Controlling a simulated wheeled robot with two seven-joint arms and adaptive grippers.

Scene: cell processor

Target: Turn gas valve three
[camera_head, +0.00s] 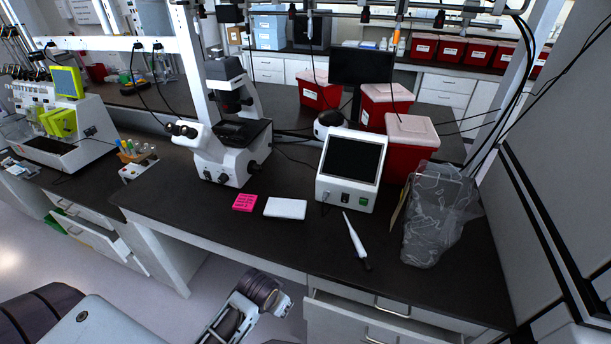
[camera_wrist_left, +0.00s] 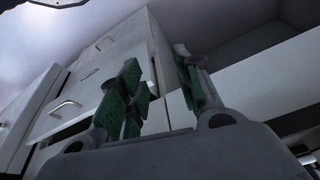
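Several small dark red fittings, possibly valves, hang from the overhead rail along the top of the head view, one at the upper middle (camera_head: 364,15) and one further right (camera_head: 439,19). No number is legible, so I cannot tell which is valve three. My left gripper (camera_wrist_left: 157,64) is open and empty in the left wrist view, its green-padded fingers apart, with white drawers behind. In the head view the end of my left arm (camera_head: 258,292) is low, in front of the bench and well below the rail. My right gripper is not in view.
The black bench (camera_head: 290,236) carries a microscope (camera_head: 222,160), a white screen device (camera_head: 350,170), a pipette (camera_head: 355,240), a pink note pad (camera_head: 244,203) and a bagged bin (camera_head: 432,215). Red bins (camera_head: 410,150) stand behind. A drawer front (camera_head: 350,320) is beside my left arm.

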